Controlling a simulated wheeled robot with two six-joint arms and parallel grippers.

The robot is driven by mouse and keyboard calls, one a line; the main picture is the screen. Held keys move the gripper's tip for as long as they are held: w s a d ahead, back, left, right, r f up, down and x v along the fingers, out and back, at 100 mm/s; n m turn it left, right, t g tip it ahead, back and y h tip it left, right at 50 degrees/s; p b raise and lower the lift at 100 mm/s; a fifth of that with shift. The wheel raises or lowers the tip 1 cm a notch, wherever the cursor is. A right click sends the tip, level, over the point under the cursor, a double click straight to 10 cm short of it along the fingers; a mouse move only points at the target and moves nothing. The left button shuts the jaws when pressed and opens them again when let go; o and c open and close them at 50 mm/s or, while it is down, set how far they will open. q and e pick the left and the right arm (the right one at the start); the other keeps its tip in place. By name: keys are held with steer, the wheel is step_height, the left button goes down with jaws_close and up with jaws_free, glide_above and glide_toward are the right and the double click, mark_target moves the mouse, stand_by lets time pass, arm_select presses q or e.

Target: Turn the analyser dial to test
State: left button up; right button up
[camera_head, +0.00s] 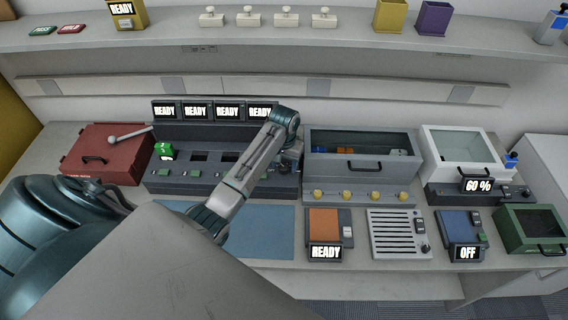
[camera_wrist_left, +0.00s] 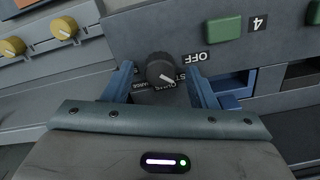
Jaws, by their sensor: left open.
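The dark round dial (camera_wrist_left: 160,68) sits on the grey panel of the multi-bay unit (camera_head: 172,132) in the left wrist view. A white pointer mark on it slants to the lower right. An upside-down OFF label is at its right; other labels below are partly hidden, so I cannot tell which setting it marks. My left gripper (camera_wrist_left: 160,80) is open, with one blue finger on each side of the dial; contact is unclear. In the head view my left gripper (camera_head: 290,158) is at the unit's right end and hides the dial. My right gripper is not in view.
The unit has several READY screens and a green item (camera_head: 164,150) in its left bay. A grey bin (camera_head: 362,165) with yellow knobs stands close at the right. A red box (camera_head: 100,160) stands left. A blue mat (camera_head: 262,232) lies clear in front.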

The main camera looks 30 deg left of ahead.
mark_target(284, 166)
arm_select(q)
step_height(284, 166, up, 8)
steer(key=b, duration=0.2)
steer(key=shift+f+b, duration=0.25)
steer(key=shift+b, duration=0.05)
steer(key=shift+r+p, duration=1.45)
steer(key=shift+r, duration=0.15)
steer(key=shift+f, duration=0.1)
